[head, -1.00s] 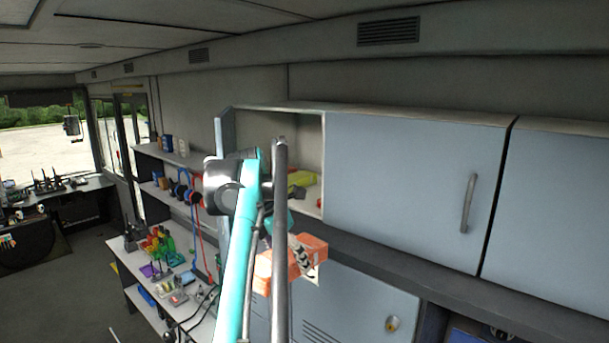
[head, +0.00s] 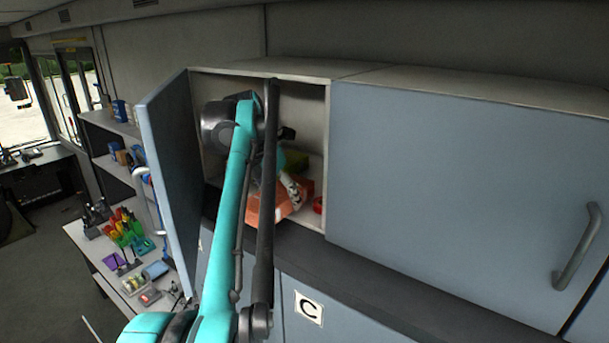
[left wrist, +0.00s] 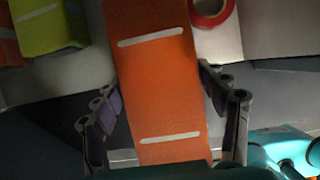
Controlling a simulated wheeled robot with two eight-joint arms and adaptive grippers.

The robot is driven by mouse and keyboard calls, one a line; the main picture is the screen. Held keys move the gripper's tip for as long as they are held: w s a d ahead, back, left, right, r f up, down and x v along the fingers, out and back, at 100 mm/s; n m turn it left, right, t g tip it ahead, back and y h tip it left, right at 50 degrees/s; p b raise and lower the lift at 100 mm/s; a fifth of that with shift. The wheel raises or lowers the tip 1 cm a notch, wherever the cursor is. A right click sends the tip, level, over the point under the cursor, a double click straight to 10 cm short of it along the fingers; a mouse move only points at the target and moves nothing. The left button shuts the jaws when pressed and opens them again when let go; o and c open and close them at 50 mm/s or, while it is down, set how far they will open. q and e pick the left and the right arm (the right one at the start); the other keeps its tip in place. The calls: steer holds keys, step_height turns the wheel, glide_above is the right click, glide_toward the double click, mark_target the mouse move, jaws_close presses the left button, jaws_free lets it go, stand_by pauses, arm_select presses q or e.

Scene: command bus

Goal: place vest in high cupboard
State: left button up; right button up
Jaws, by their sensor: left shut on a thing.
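The orange folded vest (head: 265,203) with pale stripes is at the opening of the high cupboard (head: 328,130), low near its front edge. It also shows in the left wrist view (left wrist: 160,85), lengthwise between the fingers. My left gripper (left wrist: 162,105) is shut on the vest; in the head view my arm hides most of the gripper. The cupboard door (head: 168,160) stands open to the left. I cannot tell whether the vest touches the cupboard floor. My right gripper is not in view.
Inside the cupboard are a yellow-green folded item (left wrist: 48,25), another orange item (left wrist: 8,48) at the left, and a red ring (left wrist: 211,10) to the right of the vest. A closed cupboard door (head: 450,180) adjoins on the right. Shelves (head: 112,125) stand at the left.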

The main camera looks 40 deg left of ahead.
mark_target(300, 177)
arm_select(q)
steer(key=w, duration=0.2)
steer(key=w+a+p, duration=0.1)
steer(key=w, duration=0.5)
steer(key=shift+w+a+f+p, duration=0.15)
steer(key=shift+w+a+p, duration=0.05)
steer(key=shift+a+p, duration=0.2)
steer(key=shift+w+d, duration=0.25)
steer(key=shift+w, duration=0.05)
steer(key=shift+w+a+r+p, duration=0.15)
steer(key=shift+w+p, duration=0.15)
steer(key=shift+w, duration=0.25)
steer(key=shift+w+d+r+p, duration=0.1)
steer(key=shift+w+p, duration=0.2)
steer(key=shift+w, duration=0.25)
steer(key=shift+w+a+f+p, duration=0.3)
steer(key=shift+w+f, duration=0.5)
steer(key=shift+f, duration=0.3)
steer(key=shift+s+d+r, duration=0.1)
steer(key=shift+s+d, duration=0.1)
steer(key=shift+s, duration=0.15)
steer(key=o, duration=1)
steer(key=shift+c, duration=0.2)
steer(key=o, duration=0.4)
steer(key=shift+w+a, duration=0.1)
steer(key=shift+w, duration=0.05)
steer(key=shift+w+f, duration=0.1)
steer(key=shift+f, duration=0.1)
